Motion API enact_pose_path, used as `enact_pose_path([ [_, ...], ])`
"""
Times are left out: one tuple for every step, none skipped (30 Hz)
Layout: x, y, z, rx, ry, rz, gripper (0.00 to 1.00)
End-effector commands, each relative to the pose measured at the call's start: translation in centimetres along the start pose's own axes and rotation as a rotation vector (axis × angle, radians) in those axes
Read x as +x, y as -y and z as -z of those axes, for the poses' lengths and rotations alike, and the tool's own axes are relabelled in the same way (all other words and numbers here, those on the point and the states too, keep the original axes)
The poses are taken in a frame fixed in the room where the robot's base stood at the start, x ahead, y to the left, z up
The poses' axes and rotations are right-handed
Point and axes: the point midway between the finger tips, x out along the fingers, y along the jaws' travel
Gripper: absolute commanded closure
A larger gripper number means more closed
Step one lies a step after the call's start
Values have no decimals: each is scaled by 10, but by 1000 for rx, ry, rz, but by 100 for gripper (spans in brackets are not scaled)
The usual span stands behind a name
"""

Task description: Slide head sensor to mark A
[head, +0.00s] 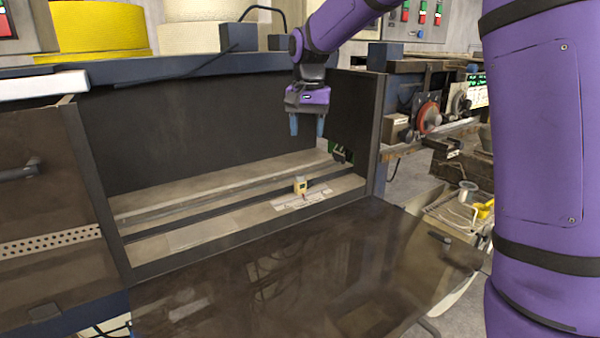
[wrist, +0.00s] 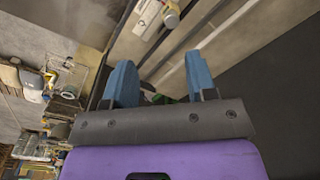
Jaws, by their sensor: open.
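The head sensor is a small cream-yellow block with a pale round top (head: 300,185). It sits on the rail inside the open machine bay, beside a white marked scale strip (head: 303,199). In the wrist view the sensor (wrist: 170,18) shows at the top, next to the scale strip (wrist: 148,18). I cannot read which mark is A. My gripper (head: 307,125) hangs above and behind the sensor, apart from it. Its two blue fingers are spread and empty, and they also show in the wrist view (wrist: 160,80).
The dark hinged cover (head: 320,275) is folded down in front of the bay. A dark side panel (head: 355,120) bounds the bay on the right. A green part (head: 341,152) sits at its right end. The rail (head: 190,212) left of the sensor looks clear.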

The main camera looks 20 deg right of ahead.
Motion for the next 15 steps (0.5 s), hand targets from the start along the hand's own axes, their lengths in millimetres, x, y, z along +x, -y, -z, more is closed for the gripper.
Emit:
enact_pose_path([
  [7, 7, 7, 10, 10, -9, 48],
  [10, 10, 10, 17, 14, -13, 48],
  [14, 14, 13, 25, 18, -17, 48],
  [16, 16, 15, 30, 21, -20, 48],
  [17, 17, 17, 33, 23, -22, 48],
  [19, 19, 18, 36, 24, -23, 48],
  [20, 20, 19, 38, 25, -24, 48],
  [22, 20, 20, 40, 26, -25, 48],
  [24, 20, 20, 40, 27, -26, 48],
  [26, 20, 20, 41, 28, -26, 48],
  [29, 20, 20, 41, 28, -27, 48],
  [33, 20, 20, 41, 28, -26, 48],
  [37, 20, 19, 40, 28, -27, 48],
  [42, 19, 19, 40, 29, -27, 48],
  [48, 19, 19, 40, 29, -27, 48],
])
